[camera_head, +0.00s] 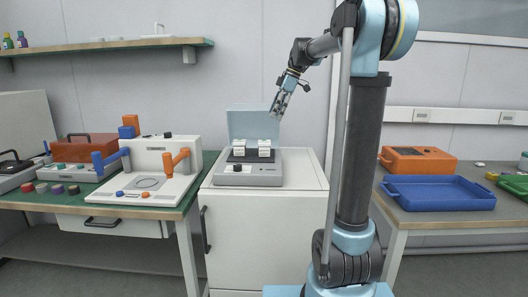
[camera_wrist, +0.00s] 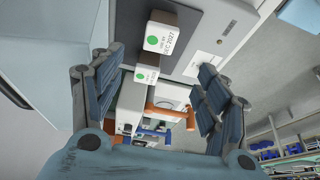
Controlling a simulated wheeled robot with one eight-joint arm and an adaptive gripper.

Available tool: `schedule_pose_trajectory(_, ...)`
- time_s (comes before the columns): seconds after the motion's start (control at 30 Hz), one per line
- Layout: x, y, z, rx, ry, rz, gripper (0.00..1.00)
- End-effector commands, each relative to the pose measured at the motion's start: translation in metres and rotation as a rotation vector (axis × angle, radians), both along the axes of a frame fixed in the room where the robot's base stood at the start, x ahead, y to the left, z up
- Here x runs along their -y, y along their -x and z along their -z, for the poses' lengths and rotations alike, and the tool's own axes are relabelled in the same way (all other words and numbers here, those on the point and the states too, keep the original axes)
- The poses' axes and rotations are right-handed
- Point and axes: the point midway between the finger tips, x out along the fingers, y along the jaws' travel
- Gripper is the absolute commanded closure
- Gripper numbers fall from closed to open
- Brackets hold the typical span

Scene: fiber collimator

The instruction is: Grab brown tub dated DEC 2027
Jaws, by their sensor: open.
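Two small tubs sit side by side on the grey device (camera_head: 248,176) with its pale blue lid raised. In the head view they are the left tub (camera_head: 239,148) and right tub (camera_head: 264,148), both pale-fronted. In the wrist view the nearer tub (camera_wrist: 160,34) has a white label with a green dot and small print that seems to end in 2027. The other tub (camera_wrist: 147,73) also has a green dot; its print is too small to read. My gripper (camera_head: 281,103) is open and empty, above and right of the tubs, by the raised lid.
The raised lid (camera_head: 252,122) stands behind the tubs. A white machine with orange and blue handles (camera_head: 150,168) is on the left bench. A blue tray (camera_head: 438,194) and orange box (camera_head: 418,160) are on the right bench. The white cabinet top (camera_head: 302,172) beside the device is clear.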

Motion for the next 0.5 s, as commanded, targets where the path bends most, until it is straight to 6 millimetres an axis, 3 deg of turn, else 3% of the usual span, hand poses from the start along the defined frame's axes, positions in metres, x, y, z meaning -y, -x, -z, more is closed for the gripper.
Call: schedule_pose_trajectory(0.5, -0.032, 0.001, 0.080, 0.000, 0.001, 0.000, 0.32)
